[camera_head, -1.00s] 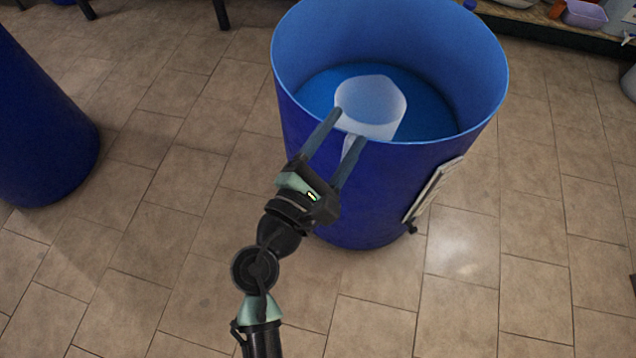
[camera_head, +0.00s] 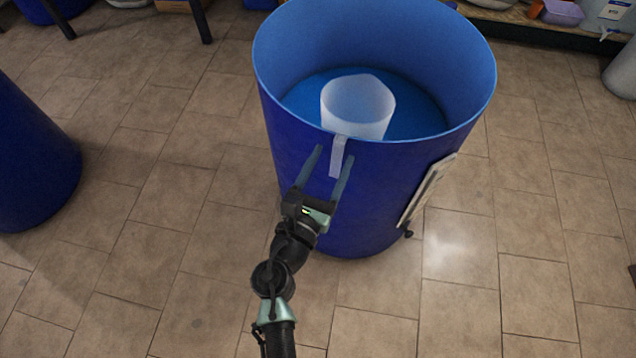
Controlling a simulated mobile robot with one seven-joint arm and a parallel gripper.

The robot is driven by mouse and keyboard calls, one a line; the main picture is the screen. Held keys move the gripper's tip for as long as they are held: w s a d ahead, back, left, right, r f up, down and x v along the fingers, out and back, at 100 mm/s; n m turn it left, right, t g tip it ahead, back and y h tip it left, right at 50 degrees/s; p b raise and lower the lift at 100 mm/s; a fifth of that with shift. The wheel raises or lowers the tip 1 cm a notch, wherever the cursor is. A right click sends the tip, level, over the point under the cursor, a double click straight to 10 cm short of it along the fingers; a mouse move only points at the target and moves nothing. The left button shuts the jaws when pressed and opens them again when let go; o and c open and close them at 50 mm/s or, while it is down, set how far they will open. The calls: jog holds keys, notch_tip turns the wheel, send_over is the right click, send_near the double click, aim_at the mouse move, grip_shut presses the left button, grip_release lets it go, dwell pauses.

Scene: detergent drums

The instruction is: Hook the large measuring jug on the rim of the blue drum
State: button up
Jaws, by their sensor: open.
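The large measuring jug (camera_head: 357,106) is whitish and translucent. It sits inside the near rim of the blue drum (camera_head: 300,160), roughly upright, with its body above the blue contents. Its pale handle (camera_head: 338,157) hangs over the rim on the drum's outer side. My gripper (camera_head: 333,166) is open just outside the near wall, below the rim. Its two fingers point up, one on each side of the handle in the picture. Whether either finger touches the handle cannot be told.
Another blue drum (camera_head: 35,160) stands at the left edge. A light panel (camera_head: 428,192) is on the right side of the jug's drum. A shelf with a purple tub (camera_head: 562,13) is at the back right. The tiled floor between the drums is clear.

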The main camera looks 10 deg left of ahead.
aim_at(350, 135)
jog(key=shift+x, duration=1.4)
grip_shut()
dwell(1.0)
